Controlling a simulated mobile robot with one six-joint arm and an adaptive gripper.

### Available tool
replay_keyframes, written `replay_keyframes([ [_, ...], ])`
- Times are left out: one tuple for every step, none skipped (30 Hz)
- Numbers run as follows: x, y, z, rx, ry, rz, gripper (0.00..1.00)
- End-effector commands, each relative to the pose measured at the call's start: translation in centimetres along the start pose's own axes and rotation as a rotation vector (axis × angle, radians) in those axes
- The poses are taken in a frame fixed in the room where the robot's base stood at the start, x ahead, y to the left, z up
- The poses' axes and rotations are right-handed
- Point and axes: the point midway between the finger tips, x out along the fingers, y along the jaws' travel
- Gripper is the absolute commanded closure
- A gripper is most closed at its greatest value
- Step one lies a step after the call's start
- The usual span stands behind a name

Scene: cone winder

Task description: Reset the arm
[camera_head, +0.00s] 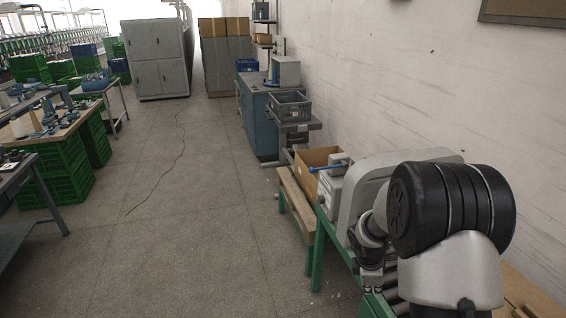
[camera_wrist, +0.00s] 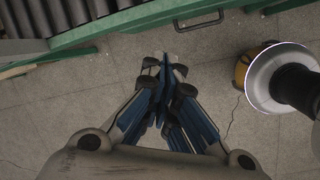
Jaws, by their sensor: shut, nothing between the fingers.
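In the wrist view, my gripper (camera_wrist: 166,66) has its blue-padded fingers brought together at the tips. Nothing is between them. The fingers hang over grey floor, just beside a green metal frame (camera_wrist: 110,38) as seen from above. I cannot tell the height above the floor. In the head view, my arm is folded at the lower right, beside a grey machine housing (camera_head: 352,208) on a green stand (camera_head: 319,250). The arm hides part of the housing and stand, and my fingers are not clear there.
Dark rollers (camera_wrist: 22,25) lie inside the green frame. A cardboard box (camera_head: 312,170) sits on a wooden bench (camera_head: 297,203) beyond the stand. A blue cabinet (camera_head: 258,122) stands farther along the wall. Worktables (camera_head: 60,130) and green crates (camera_head: 58,165) are at left.

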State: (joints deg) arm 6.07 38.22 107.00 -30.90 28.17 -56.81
Motion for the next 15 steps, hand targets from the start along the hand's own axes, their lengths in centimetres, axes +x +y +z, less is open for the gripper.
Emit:
replay_keyframes([
  [-3.3, -0.1, 0.5, 0.079, 0.005, 0.021, 1.00],
  [-4.9, -0.3, 0.7, 0.128, 0.009, 0.027, 1.00],
  [-7.1, -0.8, 1.0, 0.195, 0.016, 0.035, 1.00],
  [-8.6, -1.2, 1.2, 0.244, 0.022, 0.041, 1.00],
  [-10.2, -1.7, 1.4, 0.294, 0.029, 0.047, 1.00],
  [-12.2, -2.4, 1.6, 0.360, 0.039, 0.053, 1.00],
  [-13.6, -3.0, 1.8, 0.408, 0.047, 0.056, 1.00],
  [-15.0, -3.7, 1.9, 0.457, 0.057, 0.060, 1.00],
  [-16.7, -4.7, 2.1, 0.521, 0.070, 0.064, 1.00],
  [-18.0, -5.4, 2.3, 0.568, 0.082, 0.067, 1.00],
  [-19.2, -6.3, 2.4, 0.616, 0.094, 0.068, 1.00],
  [-20.7, -7.4, 2.5, 0.679, 0.111, 0.070, 1.00],
  [-21.7, -8.4, 2.5, 0.725, 0.124, 0.070, 1.00],
  [-22.8, -9.3, 2.6, 0.771, 0.139, 0.070, 1.00],
  [-24.0, -10.6, 2.7, 0.830, 0.158, 0.068, 1.00],
])
